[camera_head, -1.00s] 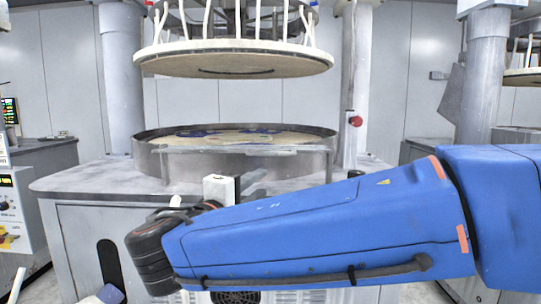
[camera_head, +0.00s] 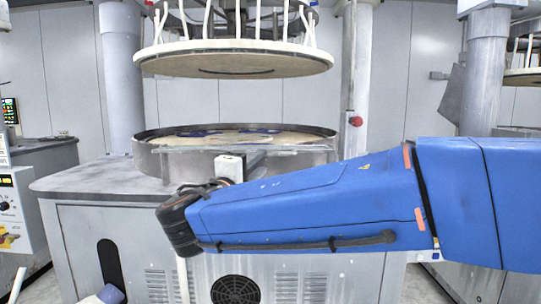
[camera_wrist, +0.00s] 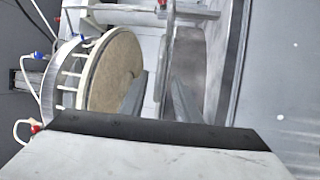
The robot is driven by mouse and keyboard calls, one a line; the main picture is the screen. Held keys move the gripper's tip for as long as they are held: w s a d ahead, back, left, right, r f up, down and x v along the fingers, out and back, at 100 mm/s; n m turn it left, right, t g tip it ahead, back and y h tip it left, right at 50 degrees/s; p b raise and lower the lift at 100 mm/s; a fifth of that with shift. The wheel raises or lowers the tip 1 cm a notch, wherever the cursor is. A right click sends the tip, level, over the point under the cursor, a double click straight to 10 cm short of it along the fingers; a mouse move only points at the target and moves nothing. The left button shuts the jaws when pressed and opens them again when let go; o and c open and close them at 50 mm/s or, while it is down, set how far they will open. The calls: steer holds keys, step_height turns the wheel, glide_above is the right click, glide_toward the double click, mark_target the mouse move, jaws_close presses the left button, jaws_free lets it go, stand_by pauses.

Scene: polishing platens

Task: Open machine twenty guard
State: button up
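The machine's guard looks like a thin translucent strip (camera_head: 290,149) along the front of the round basin. In the wrist view a thin upright panel (camera_wrist: 163,65), probably this guard, stands between the lines of my two fingers. My gripper (camera_wrist: 160,95) is open, with a clear gap between its fingers. In the head view my gripper (camera_head: 252,160) is at the basin's front wall, close to the guard. Whether a finger touches the guard cannot be told. No machine number is legible.
The basin (camera_head: 150,160) sits on a grey machine cabinet (camera_head: 85,185). A round upper plate (camera_head: 240,62) hangs above it, with open space between. A post with a red button (camera_head: 356,121) stands at the right. A control panel (camera_head: 12,205) is at the left.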

mark_target(270, 155)
steer(key=shift+x, duration=3.95)
steer(key=shift+c, duration=0.5)
jaws_close()
